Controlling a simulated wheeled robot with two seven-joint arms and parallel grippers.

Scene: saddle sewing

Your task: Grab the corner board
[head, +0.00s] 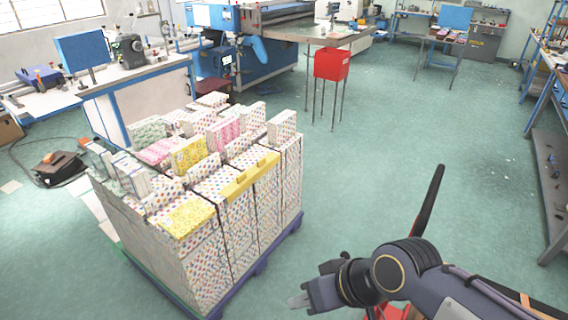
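A yellow strip (250,177), which looks like the corner board, lies along the upper front edge of a stack of patterned boxes (225,240). My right gripper (296,302) is at the bottom of the head view, to the right of and nearer than the stack. It points left and is apart from the yellow strip. Its fingertips are small and seen from the side, so I cannot tell whether they are open or shut. No object shows between them. My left gripper is not in view.
The boxes stand on a blue-purple pallet (262,265). A workbench (140,75) is at the back left, and a shelf (552,150) lines the right side. The green floor between stack and shelf is mostly clear.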

